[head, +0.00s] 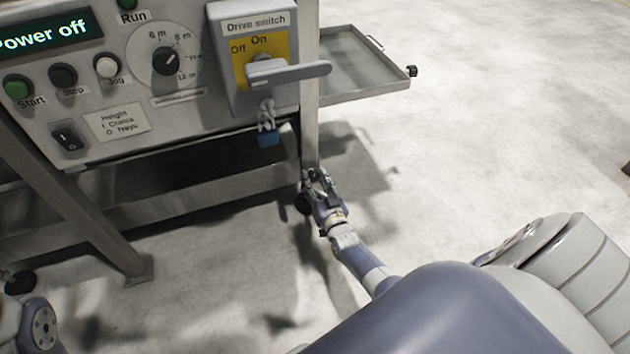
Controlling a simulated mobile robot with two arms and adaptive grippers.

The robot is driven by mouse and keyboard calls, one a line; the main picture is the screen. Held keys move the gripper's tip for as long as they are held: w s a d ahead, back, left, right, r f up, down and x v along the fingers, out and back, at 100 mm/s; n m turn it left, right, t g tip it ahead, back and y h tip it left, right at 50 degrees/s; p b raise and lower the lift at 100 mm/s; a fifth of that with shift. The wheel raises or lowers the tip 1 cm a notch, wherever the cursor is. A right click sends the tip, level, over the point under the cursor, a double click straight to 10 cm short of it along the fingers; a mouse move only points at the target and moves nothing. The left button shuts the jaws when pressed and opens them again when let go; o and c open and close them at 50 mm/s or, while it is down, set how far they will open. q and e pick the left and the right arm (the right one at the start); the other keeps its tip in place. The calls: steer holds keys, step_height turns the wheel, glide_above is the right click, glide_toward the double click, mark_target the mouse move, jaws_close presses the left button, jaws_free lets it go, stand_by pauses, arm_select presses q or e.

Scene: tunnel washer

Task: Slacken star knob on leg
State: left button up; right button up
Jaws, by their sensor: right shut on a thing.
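My right gripper (315,183) reaches down to the lower part of the machine's right front leg (310,130). Its fingers are shut around the star knob at the leg, and they hide most of it. A dark round part (303,204) shows just left of the fingers, low by the leg; I cannot tell whether it is the knob or a foot. My left gripper is not in view; only a piece of my left arm shows at the lower left.
The control panel (190,125) above reads "Power off". Its drive switch (285,71) has a grey handle sticking out to the right, with a blue padlock (268,140) hanging below. A grey tray (355,75) juts out behind the leg.

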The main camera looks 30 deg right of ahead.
steer(key=o, duration=1.1)
steer(key=shift+c, duration=0.2)
steer(key=shift+s, duration=0.1)
steer(key=v, duration=1.1)
steer(key=shift+s, duration=0.4)
steer(key=shift+f, duration=0.1)
